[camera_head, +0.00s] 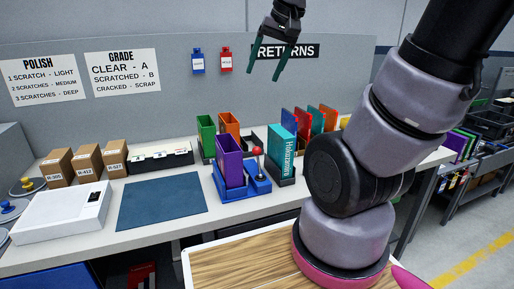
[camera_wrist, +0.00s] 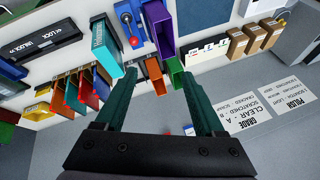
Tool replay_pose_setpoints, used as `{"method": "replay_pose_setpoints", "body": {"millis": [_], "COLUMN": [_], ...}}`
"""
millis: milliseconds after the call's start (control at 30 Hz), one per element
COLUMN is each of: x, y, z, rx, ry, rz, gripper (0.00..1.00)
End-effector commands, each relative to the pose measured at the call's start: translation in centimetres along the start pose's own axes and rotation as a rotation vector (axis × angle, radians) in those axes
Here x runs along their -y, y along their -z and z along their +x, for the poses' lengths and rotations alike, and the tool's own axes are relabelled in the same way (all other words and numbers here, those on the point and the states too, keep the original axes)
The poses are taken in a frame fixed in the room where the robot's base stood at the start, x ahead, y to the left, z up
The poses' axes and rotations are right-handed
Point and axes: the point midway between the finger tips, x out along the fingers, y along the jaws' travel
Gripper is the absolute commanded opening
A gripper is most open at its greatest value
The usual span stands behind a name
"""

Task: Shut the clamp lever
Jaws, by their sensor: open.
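The clamp lever (camera_head: 257,165) is a thin rod with a red ball knob (camera_head: 257,151). It stands roughly upright on a blue base (camera_head: 259,186) on the counter, just right of a purple case (camera_head: 229,160) in a blue holder. In the wrist view the red knob (camera_wrist: 134,41) and blue base (camera_wrist: 126,10) show near the top edge. My gripper (camera_head: 267,72) is open and empty, high above and behind the lever, in front of the grey back panel. Its two green fingers (camera_wrist: 158,75) are spread apart in the wrist view. Nothing touches the lever.
Green and orange cases (camera_head: 206,136) stand behind the purple one. A teal case (camera_head: 283,150) and a row of coloured cases (camera_head: 315,120) stand to the right. A blue mat (camera_head: 160,201), white box (camera_head: 62,215) and cardboard boxes (camera_head: 88,162) are to the left.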

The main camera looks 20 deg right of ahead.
Motion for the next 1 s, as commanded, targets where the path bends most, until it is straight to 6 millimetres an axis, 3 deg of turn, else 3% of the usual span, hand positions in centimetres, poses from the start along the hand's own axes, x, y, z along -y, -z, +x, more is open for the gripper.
{"method": "replay_pose_setpoints", "body": {"millis": [200,500,633,1000], "x": [-1.3,-4.4,-5.5,-6.7], "y": [4.2,6.9,7.2,6.1], "z": [7.3,17.8,20.5,24.3], "rx": [0.153,0.323,0.363,0.384], "ry": [-0.072,-0.177,-0.205,-0.218], "rz": [-0.01,-0.042,-0.054,-0.057], "gripper": [0.71,0.71,0.71,0.71]}}
